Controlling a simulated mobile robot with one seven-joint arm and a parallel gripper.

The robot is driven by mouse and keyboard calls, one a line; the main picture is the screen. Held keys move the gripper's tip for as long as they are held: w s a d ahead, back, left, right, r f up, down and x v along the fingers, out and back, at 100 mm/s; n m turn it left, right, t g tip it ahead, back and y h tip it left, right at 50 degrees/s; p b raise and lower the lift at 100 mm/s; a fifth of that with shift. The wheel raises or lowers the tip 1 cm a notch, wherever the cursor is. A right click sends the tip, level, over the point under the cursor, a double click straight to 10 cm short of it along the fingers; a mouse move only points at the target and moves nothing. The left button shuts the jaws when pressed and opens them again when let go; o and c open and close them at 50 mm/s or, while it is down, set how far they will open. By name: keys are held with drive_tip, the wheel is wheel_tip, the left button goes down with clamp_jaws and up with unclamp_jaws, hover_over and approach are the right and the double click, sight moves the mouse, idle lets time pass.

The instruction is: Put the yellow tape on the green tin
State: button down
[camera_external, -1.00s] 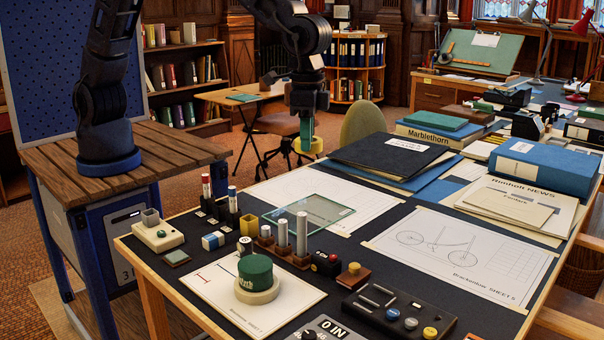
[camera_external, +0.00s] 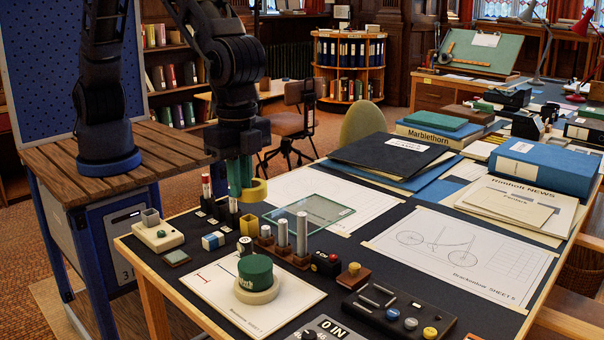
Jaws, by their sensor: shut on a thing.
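The yellow tape (camera_external: 257,192) is a ring held in my gripper (camera_external: 240,180), above the back left part of the table near the upright markers. My gripper is shut on it, with green fingers at its left side. The green tin (camera_external: 255,270) is a short cylinder on the white sheet at the front. It stands on or inside a cream ring (camera_external: 258,294), likely a roll of tape; I cannot tell which. The top of the tin is bare. My gripper is above and behind the tin, a little to its left.
Upright markers (camera_external: 206,190) in black holders stand just left of and below my gripper. Grey cylinders (camera_external: 301,232) on brown blocks and a glass plate (camera_external: 310,213) lie behind the tin. A black button panel (camera_external: 396,312) is to its right.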

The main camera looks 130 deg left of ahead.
sight(247, 268)
wheel_tip(247, 268, down, 14)
drive_tip(key=shift+f, duration=0.25)
idle(0.3)
drive_tip(key=shift+f, duration=0.15)
drive_tip(key=c, duration=1.5)
unclamp_jaws()
